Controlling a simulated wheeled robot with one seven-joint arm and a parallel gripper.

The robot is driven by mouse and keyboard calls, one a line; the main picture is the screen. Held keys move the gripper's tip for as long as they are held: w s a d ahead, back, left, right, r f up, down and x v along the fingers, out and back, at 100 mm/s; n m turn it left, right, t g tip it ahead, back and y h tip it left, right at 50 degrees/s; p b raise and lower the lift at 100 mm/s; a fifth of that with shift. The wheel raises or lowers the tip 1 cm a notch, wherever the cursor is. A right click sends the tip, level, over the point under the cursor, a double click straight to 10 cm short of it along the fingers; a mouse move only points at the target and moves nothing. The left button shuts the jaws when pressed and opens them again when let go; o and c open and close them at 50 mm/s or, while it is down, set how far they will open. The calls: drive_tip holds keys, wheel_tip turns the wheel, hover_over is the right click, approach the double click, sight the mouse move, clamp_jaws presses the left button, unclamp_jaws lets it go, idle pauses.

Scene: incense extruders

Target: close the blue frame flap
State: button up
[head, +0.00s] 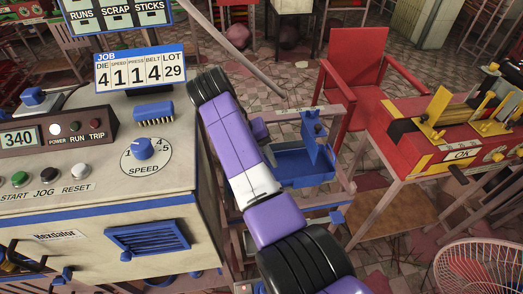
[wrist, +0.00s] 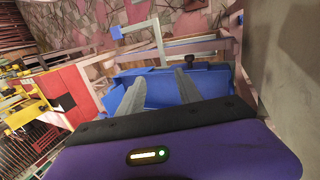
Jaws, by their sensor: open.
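A blue tray-like part (head: 292,178) with an upright blue plate (head: 318,140) sits in a pinkish frame (head: 345,150), right of the control cabinet. I cannot tell for sure which part is the flap. In the wrist view blue panels (wrist: 118,92) lie behind and beside my fingers, and a thin pale-blue bracket (wrist: 137,27) stands beyond. My gripper (wrist: 161,82) is open, with two grey fingers apart and nothing seen between them. The fingertips appear over or close to the blue part; contact cannot be told.
The control cabinet (head: 70,215), with knobs and a blue vent (head: 148,238), stands close left of my arm. A red chair (head: 352,80) is behind the frame. A red-topped bench (head: 450,125) with yellow parts and a wire fan guard (head: 480,268) are at right.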

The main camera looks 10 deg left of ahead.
drive_tip(key=shift+r+p, duration=0.55)
drive_tip(key=shift+r, duration=0.45)
drive_tip(key=w+a+n+t+y, duration=0.2)
drive_tip(key=w+a+t+y, duration=0.5)
drive_tip(key=w, duration=0.4)
drive_tip(key=s+d+f+m+t+y, duration=0.1)
drive_tip(key=s+d+f+t+y, duration=0.15)
drive_tip(key=s+d+t, duration=0.95)
drive_tip(key=s+d+r+m+g+h, duration=0.1)
drive_tip(key=s+d, duration=0.5)
drive_tip(key=s, duration=0.7)
drive_tip(key=s+d+r+m+g+h, duration=0.2)
drive_tip(key=s+d, duration=0.5)
drive_tip(key=s, duration=0.7)
drive_tip(key=s+d+r+m+g+h, duration=0.1)
drive_tip(key=s+d, duration=0.5)
drive_tip(key=s, duration=0.8)
drive_tip(key=shift+d+r+g+h, duration=0.25)
drive_tip(key=shift+d+g+h, duration=0.05)
drive_tip(key=shift+g+h, duration=0.2)
